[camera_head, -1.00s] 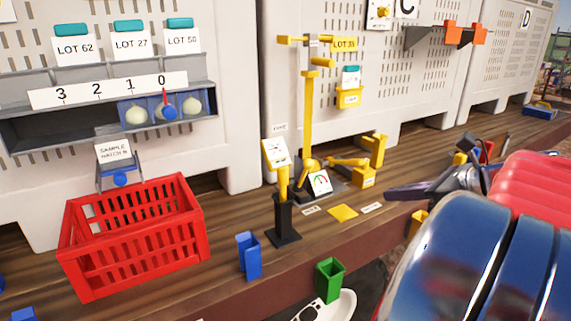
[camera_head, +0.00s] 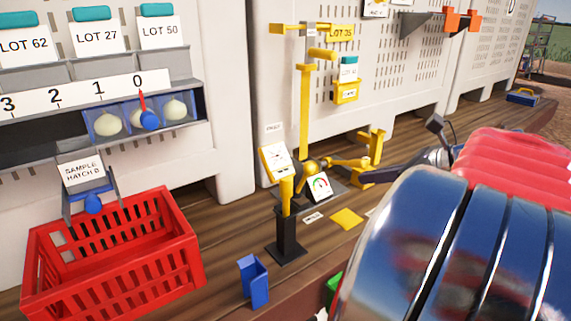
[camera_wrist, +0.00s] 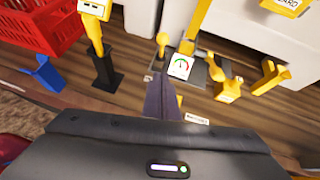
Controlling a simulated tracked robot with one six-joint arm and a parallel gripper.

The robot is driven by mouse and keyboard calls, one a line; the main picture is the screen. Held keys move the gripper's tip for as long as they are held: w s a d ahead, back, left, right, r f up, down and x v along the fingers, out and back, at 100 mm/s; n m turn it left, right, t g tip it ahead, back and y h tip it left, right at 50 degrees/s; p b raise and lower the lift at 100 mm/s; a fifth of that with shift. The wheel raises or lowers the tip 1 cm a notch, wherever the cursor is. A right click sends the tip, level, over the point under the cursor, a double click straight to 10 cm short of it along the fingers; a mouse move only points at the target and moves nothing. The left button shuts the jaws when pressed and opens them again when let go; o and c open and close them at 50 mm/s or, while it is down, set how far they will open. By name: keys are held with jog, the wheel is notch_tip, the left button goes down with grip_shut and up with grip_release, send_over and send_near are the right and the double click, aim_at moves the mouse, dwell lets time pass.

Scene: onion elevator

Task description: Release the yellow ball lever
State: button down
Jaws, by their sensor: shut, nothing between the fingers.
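The yellow ball lever (camera_head: 311,167) stands at the foot of a tall yellow post on the wooden bench, beside a small gauge card (camera_head: 319,187). In the wrist view the ball (camera_wrist: 162,38) sits on a short upright stem. My gripper (camera_wrist: 162,82) is shut and empty. Its dark fingers point at the lever's base area, with the ball beyond their tips and apart from them in the picture. In the head view my gripper (camera_head: 378,172) is at the right of the lever, partly hidden by my arm.
A yellow arm with a bracket (camera_head: 375,150) stands right of the lever. A yellow-headed black stand (camera_head: 287,235) is in front left. A red crate (camera_head: 110,255) and a blue holder (camera_head: 253,280) are further left. A yellow plate (camera_head: 347,218) lies in front.

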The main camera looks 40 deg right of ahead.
jog(key=shift+w, duration=0.2)
jog(key=w+r+x, duration=0.1)
jog(key=r+x, duration=0.1)
jog(key=x, duration=1)
jog(key=shift+w+a, duration=0.3)
jog(key=shift+w, duration=0.2)
jog(key=shift+d, duration=0.1)
